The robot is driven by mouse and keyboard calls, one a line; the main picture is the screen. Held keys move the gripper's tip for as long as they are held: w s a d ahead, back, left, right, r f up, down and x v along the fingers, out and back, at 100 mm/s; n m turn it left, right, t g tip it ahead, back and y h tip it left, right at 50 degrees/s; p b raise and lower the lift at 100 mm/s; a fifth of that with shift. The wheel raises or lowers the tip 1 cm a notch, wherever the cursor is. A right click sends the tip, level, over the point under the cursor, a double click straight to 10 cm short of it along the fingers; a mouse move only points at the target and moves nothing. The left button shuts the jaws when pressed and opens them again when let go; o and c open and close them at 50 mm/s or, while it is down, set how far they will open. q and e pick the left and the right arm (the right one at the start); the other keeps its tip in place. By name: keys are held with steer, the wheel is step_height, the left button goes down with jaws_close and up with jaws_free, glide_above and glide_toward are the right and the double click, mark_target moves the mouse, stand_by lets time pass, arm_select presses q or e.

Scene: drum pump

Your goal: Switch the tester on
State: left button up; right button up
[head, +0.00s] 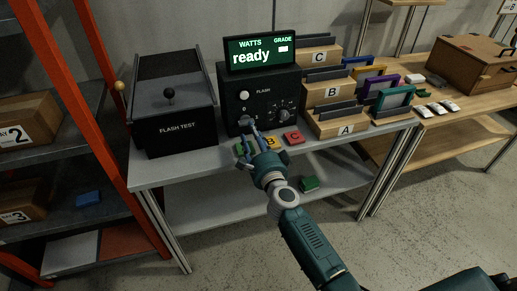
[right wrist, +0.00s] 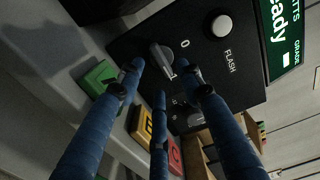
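The tester (head: 262,98) is a black box on the grey bench. Its screen (head: 262,54) is lit and reads "ready", with WATTS and GRADE above. A grey rotary switch (right wrist: 160,57) is low on its front panel, with a "0" mark beside it. My right gripper (head: 245,132) is in front of this switch. In the right wrist view its three blue fingers (right wrist: 162,78) are spread apart, with tips close around the switch. Contact cannot be told. My left gripper is not in view.
The black FLASH TEST box (head: 177,134) stands left of the tester. Green, yellow and red blocks lie along the bench front, the red one (head: 293,137) rightmost. Stepped racks A, B and C (head: 338,123) stand to the right. An orange-framed shelf (head: 95,95) is at left.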

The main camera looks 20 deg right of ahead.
steer(key=s, duration=0.8)
steer(key=shift+d, duration=0.15)
steer(key=shift+f, duration=0.1)
steer(key=s+f+n+g+y, duration=0.1)
steer(key=s+f+n+g, duration=0.4)
steer(key=f, duration=0.7)
steer(key=s+f+n, duration=0.3)
steer(key=s+f, duration=0.4)
steer(key=f, duration=0.5)
steer(key=s+f+n+g+y, duration=0.1)
steer(key=s+f+n+g, duration=0.4)
steer(key=f, duration=0.8)
steer(key=s+d+f+n+g+h, duration=0.1)
steer(key=s+f, duration=0.5)
steer(key=s, duration=0.6)
steer(key=s+d+f+n+g, duration=0.3)
steer(key=s+f, duration=0.3)
steer(key=s, duration=0.7)
steer(key=s+d+f+n+g+h, duration=0.1)
steer(key=s+f, duration=0.5)
steer(key=s, duration=0.7)
steer(key=shift+d+f+n+g+h, duration=0.25)
steer(key=shift+d+n+g+h, duration=0.05)
steer(key=shift+d+n+g, duration=0.7)
